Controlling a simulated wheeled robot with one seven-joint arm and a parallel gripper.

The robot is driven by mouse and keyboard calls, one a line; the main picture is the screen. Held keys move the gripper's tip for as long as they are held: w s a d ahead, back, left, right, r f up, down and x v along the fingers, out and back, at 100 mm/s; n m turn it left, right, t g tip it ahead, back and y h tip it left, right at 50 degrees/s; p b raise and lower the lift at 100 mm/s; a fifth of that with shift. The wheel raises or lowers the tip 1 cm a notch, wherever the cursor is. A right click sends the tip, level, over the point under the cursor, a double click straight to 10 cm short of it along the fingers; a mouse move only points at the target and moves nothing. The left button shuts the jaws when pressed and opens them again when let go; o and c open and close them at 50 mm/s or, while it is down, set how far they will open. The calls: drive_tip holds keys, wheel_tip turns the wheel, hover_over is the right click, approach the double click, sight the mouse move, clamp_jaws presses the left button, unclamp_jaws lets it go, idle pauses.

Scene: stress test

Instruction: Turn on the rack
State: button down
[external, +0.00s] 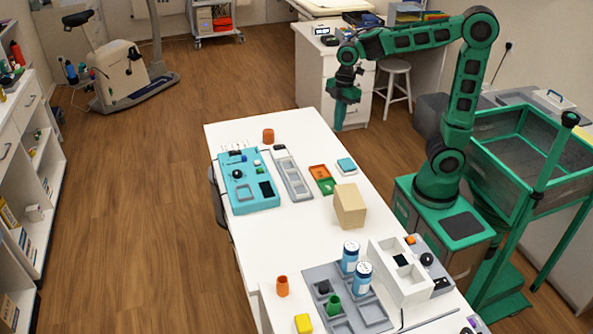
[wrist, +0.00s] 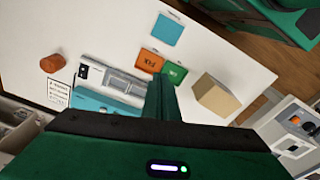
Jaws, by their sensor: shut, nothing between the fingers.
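A long grey slotted rack (external: 293,175) with a small dark panel at its far end lies flat on the white table. In the wrist view it shows as a grey unit (wrist: 125,84), partly cut off by my gripper. I see no clear lit sign on it. My gripper (external: 340,118) is shut and empty, pointing down beyond the table's far right edge in the external view. In the wrist view my gripper (wrist: 161,80) shows as one closed green bar, apart from everything on the table.
A teal box with a black knob (external: 238,174) sits left of the rack. A white and grey unit with an orange button (external: 410,240) is nearer.

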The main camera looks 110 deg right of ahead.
drive_tip(key=w+d+n, duration=0.6)
drive_tip(key=w+d, duration=0.3)
drive_tip(key=n, duration=0.8)
hover_over(277, 146)
drive_tip(key=s, duration=0.2)
drive_tip(key=shift+s+d+f+t, duration=0.1)
drive_tip(key=shift+f+t, duration=0.2)
drive_tip(key=shift+f, duration=0.65)
drive_tip(key=f, duration=0.4)
drive_tip(key=w+f, duration=0.1)
drive_tip(key=f, duration=0.4)
drive_tip(key=w+f, duration=0.1)
drive_tip(key=f, duration=0.4)
drive_tip(key=shift+w+f, duration=0.1)
drive_tip(key=shift+f, duration=0.1)
drive_tip(key=shift+s, duration=0.2)
